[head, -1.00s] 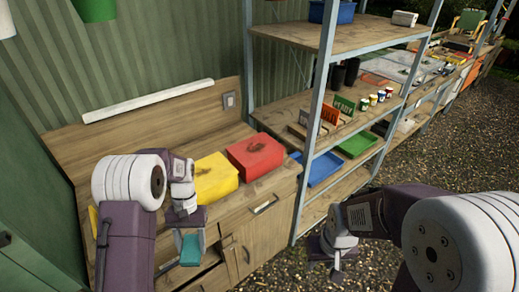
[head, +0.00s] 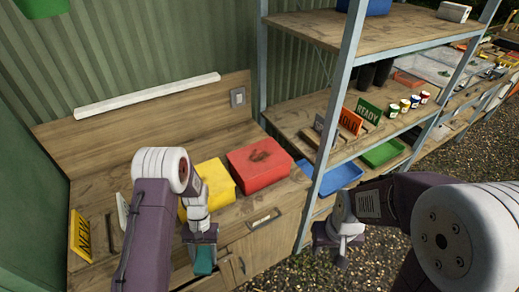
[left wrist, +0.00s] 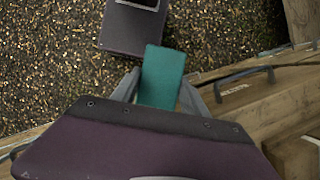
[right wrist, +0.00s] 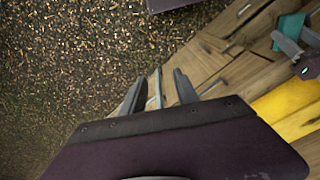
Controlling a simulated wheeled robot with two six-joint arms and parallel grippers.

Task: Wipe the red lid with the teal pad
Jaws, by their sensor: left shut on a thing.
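The red lid (head: 260,163) is on the wooden bench and has a dark smudge on top. The teal pad (head: 204,261) is in my left gripper (head: 203,246), in front of the bench edge and lower left of the red lid. In the left wrist view the teal pad (left wrist: 161,75) sits between the two fingers (left wrist: 160,90). It also shows in the right wrist view (right wrist: 290,27). My right gripper (head: 338,248) hangs in front of the shelf, right of the bench. In the right wrist view its fingers (right wrist: 158,85) are apart with no object gripped.
A yellow box (head: 214,178) stands left of the red lid, close to my left arm. A yellow sign (head: 80,236) stands at the bench's left end. A shelf post (head: 335,120) rises right of the bench. Blue (head: 341,174) and green (head: 383,153) trays are on the shelf.

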